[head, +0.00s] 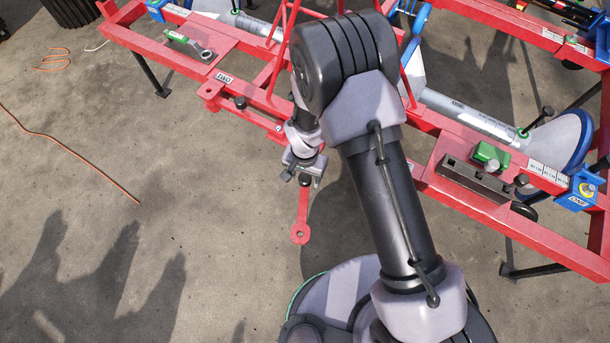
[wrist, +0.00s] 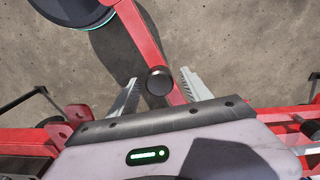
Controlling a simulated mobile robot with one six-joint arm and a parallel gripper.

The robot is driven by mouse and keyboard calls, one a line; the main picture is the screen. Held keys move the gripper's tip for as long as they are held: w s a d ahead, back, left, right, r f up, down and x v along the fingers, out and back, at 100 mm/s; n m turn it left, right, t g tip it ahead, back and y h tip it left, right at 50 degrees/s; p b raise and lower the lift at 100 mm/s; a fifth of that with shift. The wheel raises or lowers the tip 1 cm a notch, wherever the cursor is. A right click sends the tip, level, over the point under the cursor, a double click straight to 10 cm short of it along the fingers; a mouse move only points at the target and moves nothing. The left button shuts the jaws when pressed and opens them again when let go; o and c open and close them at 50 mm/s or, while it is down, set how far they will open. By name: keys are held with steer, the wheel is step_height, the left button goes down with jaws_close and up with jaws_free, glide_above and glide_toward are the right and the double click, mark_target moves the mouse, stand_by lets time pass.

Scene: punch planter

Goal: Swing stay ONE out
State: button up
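A flat red stay with a hole at its end (head: 300,233) sticks out from the red frame toward my base. It carries a black knob (wrist: 158,82), and its red bar (wrist: 138,38) runs up the wrist view. No label on this stay is readable. My gripper (head: 304,178) is over the stay. In the wrist view my gripper (wrist: 159,75) is open, with one finger on each side of the knob and visible gaps. The stay's inner end is hidden by my gripper and arm. A ONE label (head: 578,199) is on a blue block at the frame's right.
The red frame (head: 130,42) crosses the scene behind my gripper. A second stay with a black knob (head: 240,103) lies near the TWO label (head: 223,77). A green-handled tool (head: 188,44) lies on the frame. An orange cord (head: 75,160) crosses open floor at left.

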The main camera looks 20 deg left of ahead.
step_height(320, 180, up, 18)
steer(key=p, duration=0.6)
steer(key=shift+f+p, duration=0.25)
steer(key=shift+p, duration=0.05)
